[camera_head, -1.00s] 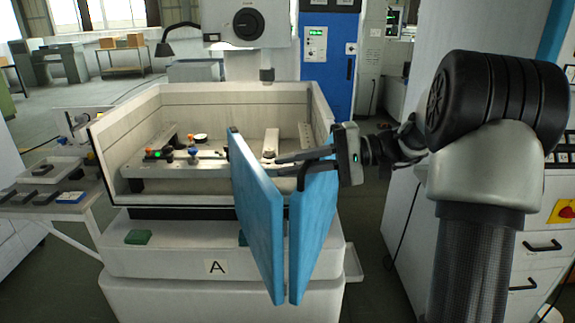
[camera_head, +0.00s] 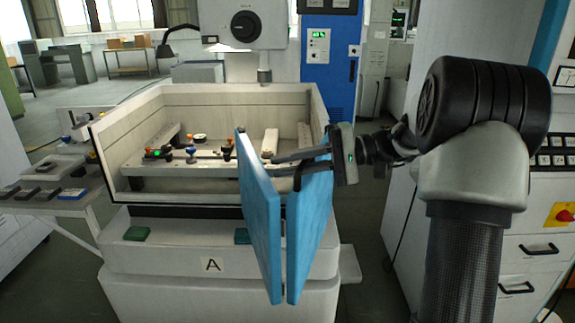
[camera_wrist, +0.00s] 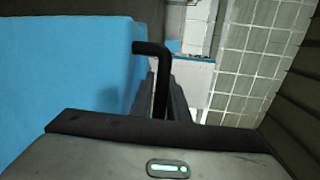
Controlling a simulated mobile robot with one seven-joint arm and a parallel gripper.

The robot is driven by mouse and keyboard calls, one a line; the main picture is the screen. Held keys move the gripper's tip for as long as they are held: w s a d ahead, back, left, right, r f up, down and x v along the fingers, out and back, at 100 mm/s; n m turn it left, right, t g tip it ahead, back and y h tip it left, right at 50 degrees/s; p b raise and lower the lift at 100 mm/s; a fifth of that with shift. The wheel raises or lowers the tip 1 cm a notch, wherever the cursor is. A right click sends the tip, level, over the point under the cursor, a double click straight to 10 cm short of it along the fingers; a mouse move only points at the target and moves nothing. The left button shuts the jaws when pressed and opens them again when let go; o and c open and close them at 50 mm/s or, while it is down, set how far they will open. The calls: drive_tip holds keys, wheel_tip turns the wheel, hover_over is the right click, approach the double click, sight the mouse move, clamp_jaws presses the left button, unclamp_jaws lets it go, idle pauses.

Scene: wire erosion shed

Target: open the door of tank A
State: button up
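Tank A (camera_head: 140,108) is an open-topped pale work tank on a white machine base with an "A" label (camera_head: 212,265). Its blue door (camera_head: 262,222) shows as two tall blue panels meeting in a V, standing out from the tank's front right towards me. The tank's front is open and its inside shows. My gripper (camera_head: 282,160) reaches in from the right at the top of the right panel. In the wrist view, the black bent door handle (camera_wrist: 153,47) runs between my closed-in fingers, beside the blue door face. The exact finger contact is partly hidden.
Inside the tank is a fixture rail (camera_head: 140,172) with small knobs. A side table (camera_head: 85,205) with dark blocks stands left. A white cabinet (camera_head: 540,225) with drawers stands close on the right. Some floor shows between tank and cabinet.

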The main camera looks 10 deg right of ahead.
drive_tip(key=shift+o, duration=0.2)
drive_tip(key=v, duration=1.7)
drive_tip(key=shift+d+p, duration=0.2)
drive_tip(key=shift+p, duration=0.25)
drive_tip(key=shift+r, duration=0.1)
